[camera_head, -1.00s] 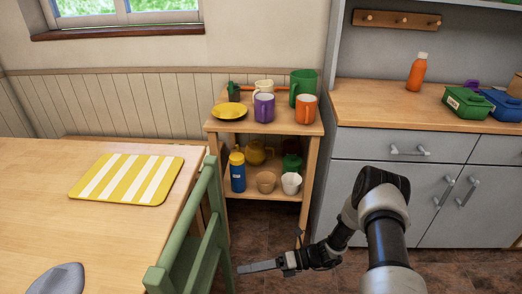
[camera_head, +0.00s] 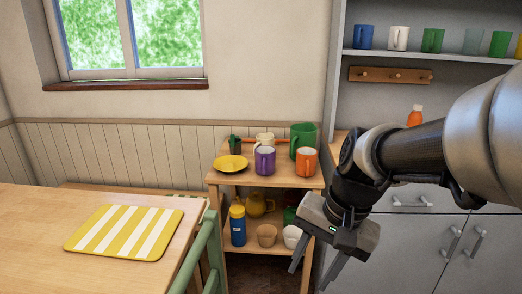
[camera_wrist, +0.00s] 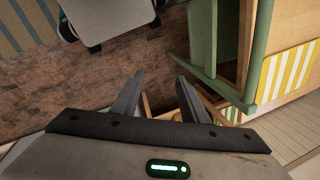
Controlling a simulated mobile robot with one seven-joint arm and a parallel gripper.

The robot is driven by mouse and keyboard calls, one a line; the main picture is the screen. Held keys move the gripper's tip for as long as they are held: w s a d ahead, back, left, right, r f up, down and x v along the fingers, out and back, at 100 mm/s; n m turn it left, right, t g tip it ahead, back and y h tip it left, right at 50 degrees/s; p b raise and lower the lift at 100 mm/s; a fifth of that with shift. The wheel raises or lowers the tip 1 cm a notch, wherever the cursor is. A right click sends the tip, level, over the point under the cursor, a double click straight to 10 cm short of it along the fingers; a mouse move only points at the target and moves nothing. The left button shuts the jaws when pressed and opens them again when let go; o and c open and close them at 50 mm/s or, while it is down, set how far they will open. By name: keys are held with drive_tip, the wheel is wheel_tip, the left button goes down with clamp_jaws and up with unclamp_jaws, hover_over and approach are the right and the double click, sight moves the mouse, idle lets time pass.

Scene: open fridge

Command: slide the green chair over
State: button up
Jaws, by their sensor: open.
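The green chair (camera_head: 205,250) stands at the right edge of the wooden table (camera_head: 40,215). In the head view only the upper part of its back shows; the rest is cut off below. In the wrist view, the chair's green frame (camera_wrist: 262,50) is at the upper right, beside the table. My gripper (camera_head: 312,275) is open and empty, pointing down in front of the small shelf and to the right of the chair. In the wrist view, my gripper's fingers (camera_wrist: 159,78) are apart with nothing between them, left of the chair and not touching it.
A wooden shelf (camera_head: 215,180) with mugs, a yellow plate (camera_head: 230,163) and a blue bottle (camera_head: 238,225) stands behind my gripper. A striped placemat (camera_head: 125,232) lies on the table. A grey cabinet (camera_head: 410,250) is at the right. Brown floor (camera_wrist: 120,60) is open left of the chair.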

drive_tip(key=s+d+r+n+t+h, duration=0.3)
drive_tip(key=s+d+r+n+t, duration=0.1)
drive_tip(key=s+r+n, duration=0.15)
wheel_tip(320, 180, up, 28)
drive_tip(key=p, duration=2.8)
drive_tip(key=shift+s+d+r, duration=0.2)
drive_tip(key=shift+s+d, duration=0.05)
drive_tip(key=shift+s, duration=0.2)
